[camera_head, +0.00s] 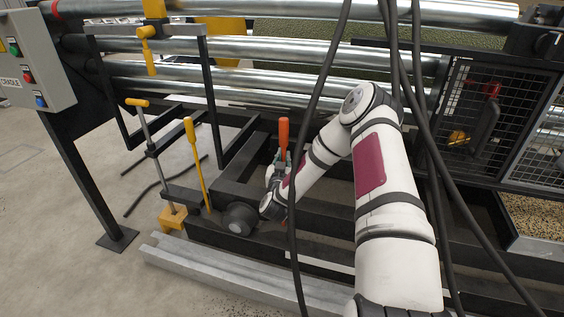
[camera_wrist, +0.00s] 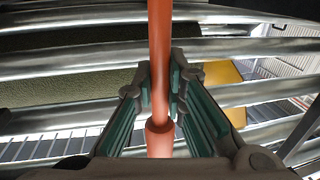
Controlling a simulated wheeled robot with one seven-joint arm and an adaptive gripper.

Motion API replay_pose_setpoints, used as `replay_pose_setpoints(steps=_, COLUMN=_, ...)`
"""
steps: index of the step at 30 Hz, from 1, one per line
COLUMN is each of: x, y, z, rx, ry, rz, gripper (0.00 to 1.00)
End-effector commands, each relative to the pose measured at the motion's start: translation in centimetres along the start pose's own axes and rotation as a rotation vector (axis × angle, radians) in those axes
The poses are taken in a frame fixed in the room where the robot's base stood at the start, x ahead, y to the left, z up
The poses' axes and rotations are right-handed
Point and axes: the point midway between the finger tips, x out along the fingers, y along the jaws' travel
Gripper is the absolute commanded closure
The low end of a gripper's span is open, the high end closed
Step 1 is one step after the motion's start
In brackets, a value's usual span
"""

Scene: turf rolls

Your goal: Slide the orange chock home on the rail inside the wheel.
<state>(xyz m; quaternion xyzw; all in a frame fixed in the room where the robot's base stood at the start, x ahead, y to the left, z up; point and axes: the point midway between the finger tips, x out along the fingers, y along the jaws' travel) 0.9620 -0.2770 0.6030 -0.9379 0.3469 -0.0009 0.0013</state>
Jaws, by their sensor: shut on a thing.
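My gripper (camera_head: 280,162) is shut on an upright orange handle (camera_head: 283,132), whose top stands above the fingers. In the wrist view, the green-padded fingers (camera_wrist: 162,92) close on both sides of the orange handle (camera_wrist: 159,40), which has a thicker collar lower down. I take this as the orange chock's handle; its lower end is hidden behind my arm and gripper. A dark wheel (camera_head: 239,218) sits left of and below my gripper, by the frame. A pale metal rail (camera_head: 225,272) runs along the floor in front of the wheel. Whether the chock touches the rail cannot be seen.
A yellow lever (camera_head: 196,160) and a yellow-handled screw post (camera_head: 150,140) stand left of the wheel, with a yellow block (camera_head: 172,218) at the floor. Steel rollers (camera_head: 250,55) cross behind. Black cables (camera_head: 325,80) hang in front of my arm. Floor at left is mostly clear.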

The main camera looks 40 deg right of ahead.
Motion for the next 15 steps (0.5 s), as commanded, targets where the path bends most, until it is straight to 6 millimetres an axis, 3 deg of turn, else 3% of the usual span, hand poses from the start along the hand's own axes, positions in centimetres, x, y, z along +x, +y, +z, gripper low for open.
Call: replay_pose_setpoints(steps=15, x=0.0, y=0.0, z=3.1, rx=0.003, ry=0.008, rz=0.002, gripper=1.00)
